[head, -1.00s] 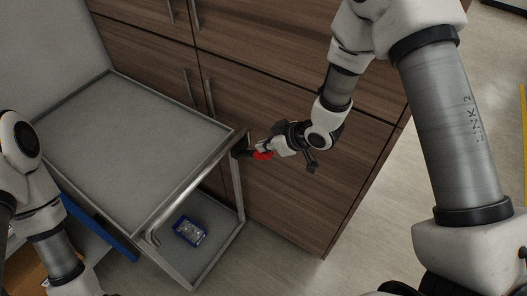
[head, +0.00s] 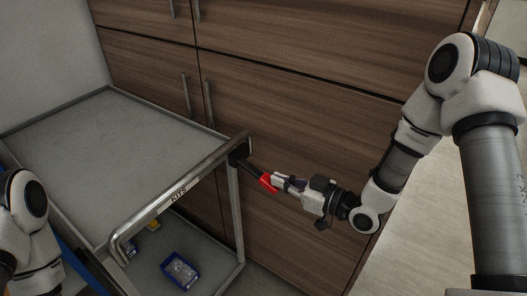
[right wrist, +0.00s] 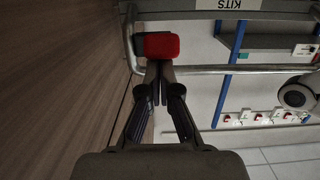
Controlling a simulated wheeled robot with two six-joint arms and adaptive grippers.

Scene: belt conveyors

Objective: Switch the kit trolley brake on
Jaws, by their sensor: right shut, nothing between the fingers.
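Brown wooden cabinets (head: 300,100) with bar handles stand close behind the trolley and lever. A blue bin (head: 180,270) sits on the trolley's lower shelf. The top tray (head: 150,130) is bare.

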